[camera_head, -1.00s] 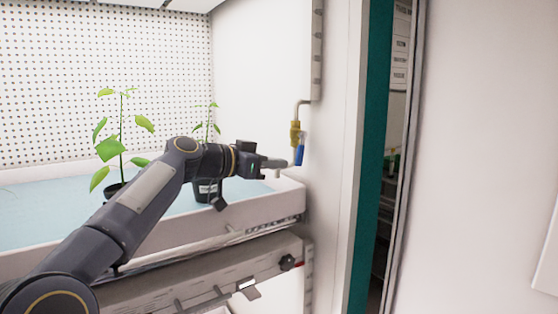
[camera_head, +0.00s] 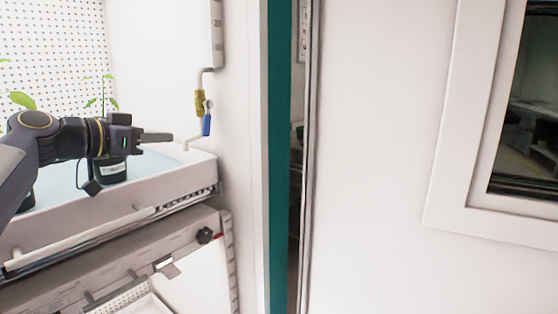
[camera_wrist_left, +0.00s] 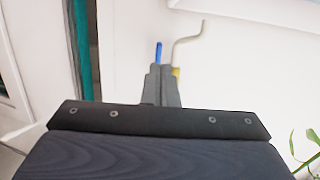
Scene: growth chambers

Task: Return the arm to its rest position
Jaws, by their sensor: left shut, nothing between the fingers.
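My left arm comes in from the left in the head view, and its gripper (camera_head: 157,137) is shut and empty. It is held over the chamber tray (camera_head: 190,165), with the fingers pointing right. The fingers also show in the left wrist view (camera_wrist_left: 161,84). To their right in the head view is a pipe with a yellow fitting (camera_head: 200,103) and a blue valve handle (camera_head: 207,124), apart from the fingertips. The blue handle also shows in the wrist view (camera_wrist_left: 158,52), beyond the fingers. My right gripper is not in view.
A labelled black pot (camera_head: 110,170) with a plant stands in the tray behind my wrist. A lower shelf with a black knob (camera_head: 204,235) sits below. A teal door edge (camera_head: 279,150) and a white wall with a window (camera_head: 525,110) are at right.

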